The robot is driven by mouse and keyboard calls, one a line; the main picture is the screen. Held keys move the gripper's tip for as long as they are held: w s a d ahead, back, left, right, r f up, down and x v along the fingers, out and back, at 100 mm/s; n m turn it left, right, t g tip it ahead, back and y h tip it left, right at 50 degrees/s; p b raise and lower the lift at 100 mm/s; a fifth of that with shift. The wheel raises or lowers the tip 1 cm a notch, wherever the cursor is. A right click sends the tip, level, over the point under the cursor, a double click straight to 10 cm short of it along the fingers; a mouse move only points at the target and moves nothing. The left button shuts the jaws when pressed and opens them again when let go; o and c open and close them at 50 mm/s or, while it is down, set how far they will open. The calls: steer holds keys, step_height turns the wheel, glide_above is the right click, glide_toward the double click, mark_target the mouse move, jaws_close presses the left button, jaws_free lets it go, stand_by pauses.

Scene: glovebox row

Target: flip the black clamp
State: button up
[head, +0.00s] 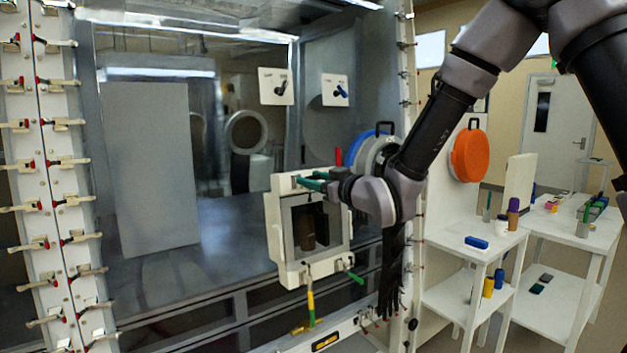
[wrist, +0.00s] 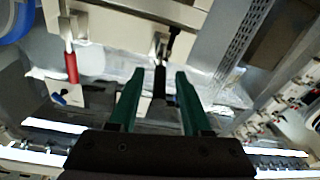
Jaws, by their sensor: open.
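The black clamp (wrist: 159,84) shows in the wrist view as a dark handle on a pale metal mount at the edge of a white frame. Its handle lies between the two green fingers of my gripper (wrist: 160,73). The fingers are apart, with a gap on each side of the handle. In the head view my gripper (head: 311,181) is at the top of a small white box-like port (head: 283,240). I cannot make out the black clamp there.
A red-handled clamp (wrist: 71,66) is left of my gripper in the wrist view. A green handle (head: 354,277) and a yellow-green handle (head: 311,304) are at the port's lower edge. A black glove (head: 390,275) hangs beside it. White shelves (head: 460,250) stand right.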

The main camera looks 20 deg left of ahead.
jaws_close()
stand_by(1.4)
